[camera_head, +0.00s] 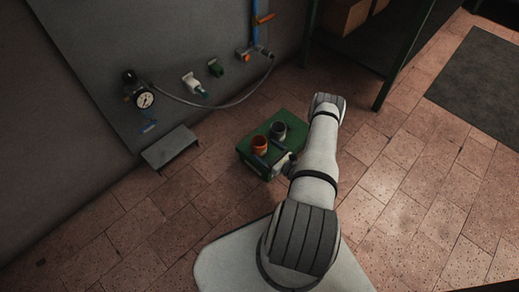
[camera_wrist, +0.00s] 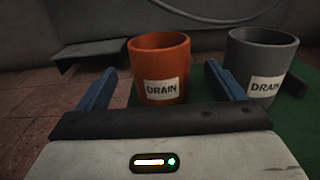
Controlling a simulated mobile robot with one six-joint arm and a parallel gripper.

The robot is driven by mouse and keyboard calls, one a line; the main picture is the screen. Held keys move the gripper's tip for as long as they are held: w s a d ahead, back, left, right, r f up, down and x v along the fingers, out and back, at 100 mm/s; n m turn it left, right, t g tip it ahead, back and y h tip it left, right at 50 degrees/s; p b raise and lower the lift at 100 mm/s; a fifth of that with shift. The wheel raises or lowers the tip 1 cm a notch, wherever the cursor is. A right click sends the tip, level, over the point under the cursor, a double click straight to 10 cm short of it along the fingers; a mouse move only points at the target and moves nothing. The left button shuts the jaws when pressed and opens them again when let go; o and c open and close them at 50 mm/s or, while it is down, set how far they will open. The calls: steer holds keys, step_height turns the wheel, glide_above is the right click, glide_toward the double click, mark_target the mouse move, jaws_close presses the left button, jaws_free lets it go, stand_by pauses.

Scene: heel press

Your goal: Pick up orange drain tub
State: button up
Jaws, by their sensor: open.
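The orange drain tub (camera_wrist: 160,65) stands upright on the green surface, with a white label reading DRAIN. In the head view the orange tub (camera_head: 259,144) sits on top of a green box (camera_head: 246,153). My gripper (camera_wrist: 165,90) is open, with one blue finger to the left and one to the right of the orange tub in the wrist view. The tub's lower edge is partly hidden behind the gripper body. I cannot tell whether the fingers touch it. In the head view my gripper (camera_head: 268,160) is partly hidden by the arm.
A grey drain tub (camera_wrist: 261,62) stands close on the right, just beyond the right finger; it also shows in the head view (camera_head: 278,130). A grey wall step (camera_head: 169,147), a pressure gauge (camera_head: 145,99) and a hose (camera_head: 222,106) are on the left. Brick floor lies around the box.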

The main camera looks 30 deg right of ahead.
mark_target(254, 140)
steer(key=b+x, duration=0.1)
steer(key=x, duration=0.3)
steer(key=b+x, duration=0.1)
steer(key=x, duration=0.2)
steer(key=shift+d+r+b, duration=0.1)
steer(key=shift+r+b, duration=0.2)
steer(key=shift+b, duration=0.05)
steer(key=shift+c, duration=0.4)
steer(key=c, duration=0.9)
